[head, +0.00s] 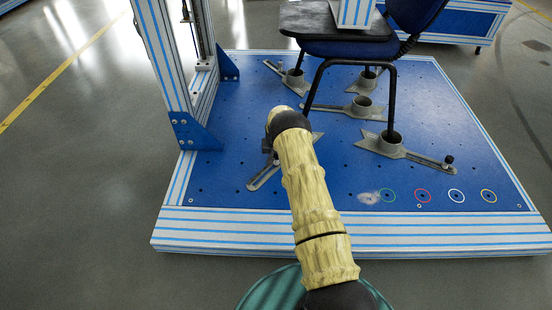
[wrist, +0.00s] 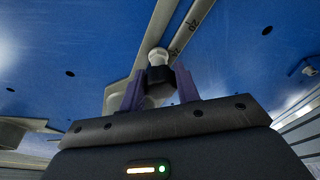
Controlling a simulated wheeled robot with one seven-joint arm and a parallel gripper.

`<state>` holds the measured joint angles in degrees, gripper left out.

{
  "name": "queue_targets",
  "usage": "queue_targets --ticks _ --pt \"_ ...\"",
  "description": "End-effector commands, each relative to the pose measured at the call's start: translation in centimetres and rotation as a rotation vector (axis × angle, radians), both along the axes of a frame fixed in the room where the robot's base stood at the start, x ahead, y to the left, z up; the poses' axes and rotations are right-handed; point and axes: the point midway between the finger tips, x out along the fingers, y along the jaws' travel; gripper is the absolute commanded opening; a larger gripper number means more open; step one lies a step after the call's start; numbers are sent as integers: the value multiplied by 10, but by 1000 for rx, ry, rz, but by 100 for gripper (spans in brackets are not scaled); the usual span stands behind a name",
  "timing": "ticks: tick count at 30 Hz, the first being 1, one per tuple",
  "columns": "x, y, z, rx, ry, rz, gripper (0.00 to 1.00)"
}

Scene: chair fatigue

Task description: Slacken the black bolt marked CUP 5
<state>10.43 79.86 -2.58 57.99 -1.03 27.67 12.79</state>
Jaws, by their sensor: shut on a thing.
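My gripper (wrist: 159,84) is shut on a bolt (wrist: 159,58) in the wrist view. The two purple fingers stand on either side of it. The bolt's rounded end looks pale grey, with dark material beside it. It sits at a slotted grey bracket arm (wrist: 186,26) with a partly legible marking; I cannot read CUP 5. In the head view my arm covers most of the gripper and this bolt, over the bracket arm (head: 264,177) on the left front of the blue platform. Another bolt, black, stands on the right front bracket (head: 448,161).
A chair (head: 345,47) stands on the blue platform (head: 330,190) with legs in grey cups (head: 390,142). A striped upright post (head: 168,55) with a blue corner plate (head: 195,132) rises close to the left. Coloured rings (head: 422,195) mark holes along the front right, where the surface is flat.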

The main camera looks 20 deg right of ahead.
Motion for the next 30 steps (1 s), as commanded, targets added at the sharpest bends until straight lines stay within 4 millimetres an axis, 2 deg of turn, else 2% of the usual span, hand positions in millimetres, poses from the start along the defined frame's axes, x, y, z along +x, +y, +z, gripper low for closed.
queue_targets --ticks 8,19,30 --pt "0 -1 0 0 1 20 8" --pt "0 -2 -1 1 -1 324 8" --pt "0 -2 -1 1 0 361 8"
